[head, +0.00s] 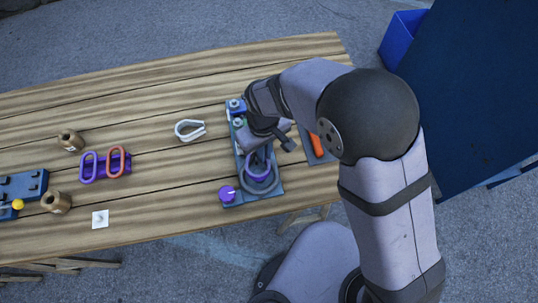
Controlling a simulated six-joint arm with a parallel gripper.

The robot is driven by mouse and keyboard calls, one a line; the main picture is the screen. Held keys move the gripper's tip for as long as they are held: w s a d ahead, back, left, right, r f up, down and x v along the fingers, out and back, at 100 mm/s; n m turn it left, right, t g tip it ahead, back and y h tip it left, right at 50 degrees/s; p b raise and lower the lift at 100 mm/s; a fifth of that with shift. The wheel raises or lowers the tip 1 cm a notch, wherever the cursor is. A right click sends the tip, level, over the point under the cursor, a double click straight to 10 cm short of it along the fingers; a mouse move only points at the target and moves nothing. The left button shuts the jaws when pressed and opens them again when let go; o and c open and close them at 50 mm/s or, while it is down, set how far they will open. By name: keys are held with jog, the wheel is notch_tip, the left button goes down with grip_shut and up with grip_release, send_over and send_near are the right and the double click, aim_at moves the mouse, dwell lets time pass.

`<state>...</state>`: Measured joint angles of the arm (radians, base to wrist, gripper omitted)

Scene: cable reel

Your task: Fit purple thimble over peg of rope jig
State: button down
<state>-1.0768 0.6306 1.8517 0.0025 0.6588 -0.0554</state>
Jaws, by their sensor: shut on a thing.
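The rope jig (234,199) is a long blue board near the right end of the wooden table, with a grey rope loop (262,187) on its near half. The purple thimble (259,164) is a thin purple loop over the jig, just below my gripper (257,147). My gripper is shut on the thimble, with its jaws largely hidden by the wrist. The peg is hidden, and I cannot tell whether the thimble is around it or above it. A purple knob (227,193) sits at the jig's near left corner.
A pale teardrop thimble (190,130) lies left of the jig. A purple holder with purple and orange loops (106,165), brown spools (70,140) and a blue block (22,184) stand further left. An orange-handled tool (323,139) lies to the right. Table between is clear.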

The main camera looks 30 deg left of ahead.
jog(key=shift+f, duration=0.25)
